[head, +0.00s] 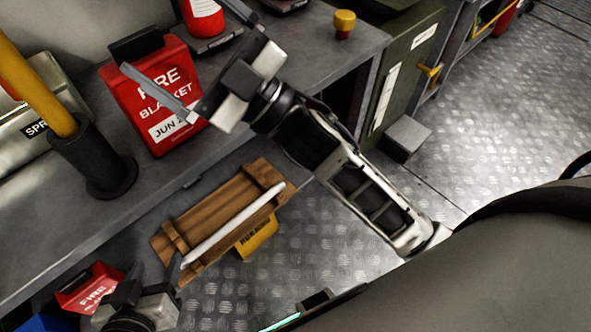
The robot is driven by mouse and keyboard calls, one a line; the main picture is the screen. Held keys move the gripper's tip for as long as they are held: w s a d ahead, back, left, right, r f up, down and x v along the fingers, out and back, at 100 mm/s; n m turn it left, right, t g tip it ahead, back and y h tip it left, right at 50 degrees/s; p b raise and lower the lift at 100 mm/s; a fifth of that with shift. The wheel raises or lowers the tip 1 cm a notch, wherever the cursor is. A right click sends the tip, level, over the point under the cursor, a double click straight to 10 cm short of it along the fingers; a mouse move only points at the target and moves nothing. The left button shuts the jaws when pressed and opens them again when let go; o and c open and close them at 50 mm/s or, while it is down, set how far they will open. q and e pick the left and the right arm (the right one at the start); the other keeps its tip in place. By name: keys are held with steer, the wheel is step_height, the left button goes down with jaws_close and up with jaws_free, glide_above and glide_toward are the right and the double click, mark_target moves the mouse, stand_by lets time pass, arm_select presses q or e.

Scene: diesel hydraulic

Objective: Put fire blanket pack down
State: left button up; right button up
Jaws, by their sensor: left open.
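A red fire blanket pack (158,70) with a black top stands on the grey bench, its lettered face showing. My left gripper (172,34) is open above and beside this pack. One finger crosses in front of the pack's face, and the other finger lies apart to the upper right. Nothing shows held between the fingers. A second red pack (88,284) with similar lettering shows at the lower left. My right gripper (150,276) is beside it, partly cut off, with its fingers apart. I cannot tell whether it touches that pack.
On the bench (65,205) are a black holder (105,170) with a yellow handle, a red cylinder (203,17) and a yellow knob (344,22). A wooden rack (215,210) is below the bench edge. A green cabinet (405,60) stands right; metal floor (480,140) is open.

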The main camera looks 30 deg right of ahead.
steer(key=s+d+f+m+g+h, duration=0.1)
steer(key=d+f+m+h, duration=0.3)
steer(key=f, duration=0.4)
steer(key=s+d+f+m+g+h, duration=0.1)
steer(key=f+m+h, duration=0.4)
steer(key=f, duration=0.2)
steer(key=s+d+f+m+h, duration=0.1)
steer(key=d+f+m+h, duration=0.3)
steer(key=f, duration=0.4)
steer(key=s+f+m+g+h, duration=0.1)
steer(key=s+f+g, duration=0.3)
steer(key=s+f, duration=0.3)
steer(key=shift+s+f+g+h, duration=0.25)
steer(key=shift+f+g+h, duration=0.05)
steer(key=shift+f, duration=0.25)
steer(key=shift+d, duration=0.1)
